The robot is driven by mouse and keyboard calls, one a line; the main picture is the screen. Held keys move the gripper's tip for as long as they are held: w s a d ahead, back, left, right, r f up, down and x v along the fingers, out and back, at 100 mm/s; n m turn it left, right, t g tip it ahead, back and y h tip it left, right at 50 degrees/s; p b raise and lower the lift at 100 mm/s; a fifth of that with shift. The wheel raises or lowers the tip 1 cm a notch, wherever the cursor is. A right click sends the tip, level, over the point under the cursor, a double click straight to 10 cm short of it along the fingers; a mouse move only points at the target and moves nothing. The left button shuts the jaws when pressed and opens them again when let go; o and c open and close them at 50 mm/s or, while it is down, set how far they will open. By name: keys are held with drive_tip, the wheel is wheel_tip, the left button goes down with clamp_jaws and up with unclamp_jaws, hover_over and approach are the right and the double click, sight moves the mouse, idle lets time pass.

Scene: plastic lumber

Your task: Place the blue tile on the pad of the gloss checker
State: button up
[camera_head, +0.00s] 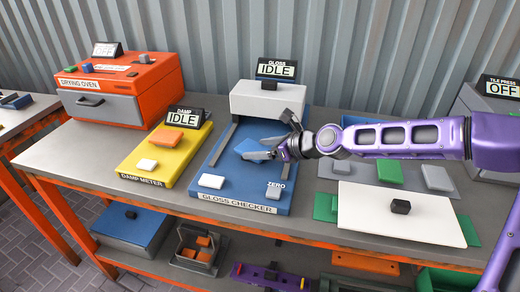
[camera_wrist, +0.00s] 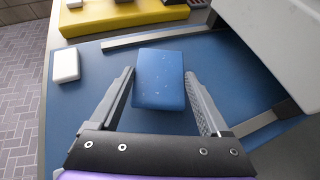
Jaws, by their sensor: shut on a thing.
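The blue tile (camera_head: 252,147) is between the fingers of my gripper (camera_head: 272,150), over the blue bed of the gloss checker (camera_head: 240,184). In the wrist view the tile (camera_wrist: 160,82) lies flat between the two grey fingers, and my gripper (camera_wrist: 160,76) is shut on it. I cannot tell whether the tile touches the bed below it. The gloss checker's grey hood (camera_head: 268,101) stands behind the tile, and its display (camera_head: 277,69) reads IDLE. The pad cannot be made out apart from the blue bed.
A white button (camera_head: 211,181) and the ZERO button (camera_head: 273,192) are at the checker's front. The yellow damp meter (camera_head: 150,172) with an orange tile (camera_head: 165,138) stands to the left, and the orange drying oven (camera_head: 120,85) beyond. A white board (camera_head: 375,215) lies to the right.

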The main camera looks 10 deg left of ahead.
drive_tip(key=o, duration=1.2)
drive_tip(key=shift+o, duration=0.2)
drive_tip(key=shift+r, duration=0.1)
drive_tip(key=p+v, duration=0.3)
drive_tip(key=v, duration=0.9)
